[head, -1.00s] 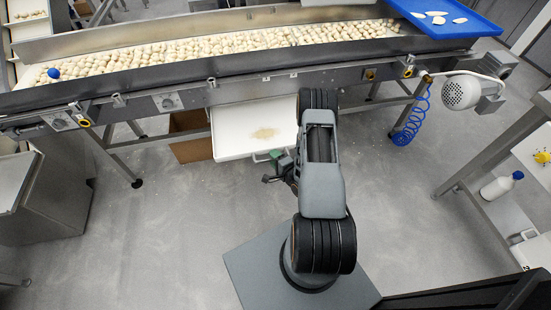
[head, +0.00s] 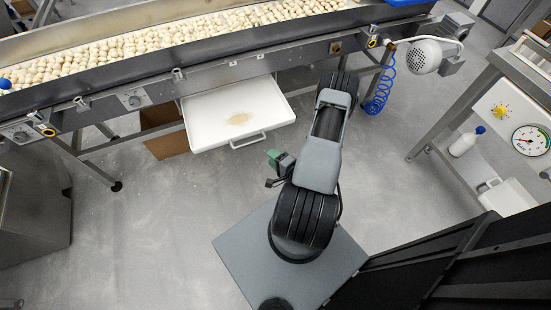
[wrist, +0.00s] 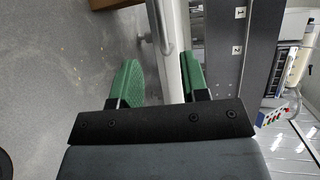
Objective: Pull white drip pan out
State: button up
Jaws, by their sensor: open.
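The white drip pan (head: 205,128) sticks out from under the conveyor in the head view, with tan residue on its floor. Its handle (head: 250,140) is on the front wall. My gripper (head: 275,160), with green fingers, is just in front of the pan, to the right of the handle and apart from it. In the wrist view my gripper (wrist: 160,80) is open and empty. The pan's white edge (wrist: 174,45) and the handle (wrist: 157,28) show beyond the gap between the fingers. The back of the pan is hidden under the conveyor.
The conveyor (head: 150,85) carries many pale pasta pieces. A cardboard box (head: 165,142) stands left of the pan. A blue coiled hose (head: 380,95) hangs to the right. A metal-legged stand (head: 455,105) is at right. The floor (head: 150,215) in front is clear.

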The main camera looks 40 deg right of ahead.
jog(key=shift+s+r, duration=0.1)
jog(key=shift+s, duration=0.45)
jog(key=w+d+r+n+g+h+p, duration=0.1)
jog(key=w+r+n+g+p, duration=0.25)
jog(key=r, duration=0.55)
jog(key=w+d+r+n+g+h+p, duration=0.15)
jog(key=w+r+n+p, duration=0.25)
jog(key=r, duration=0.5)
jog(key=w+r+n+g+h+p, duration=0.1)
jog(key=w+r+n+g+p, duration=0.25)
jog(key=r, duration=0.55)
jog(key=s+a+r+n+g+p, duration=0.1)
jog(key=s+a+r+n+p, duration=0.15)
jog(key=r, duration=0.45)
jog(key=s+a+r+n+p, duration=0.1)
jog(key=a+r+p, duration=0.25)
jog(key=r, duration=0.45)
jog(key=s+a+r+n+g+y+p, duration=0.1)
jog(key=s+a+r+n+g+p, duration=0.1)
jog(key=s+a+r, duration=0.8)
jog(key=shift+a+r+n+y+p, duration=0.15)
jog(key=shift+r+n+y+p, duration=0.2)
jog(key=shift+r+n+p, duration=0.45)
jog(key=shift+m+g, duration=0.25)
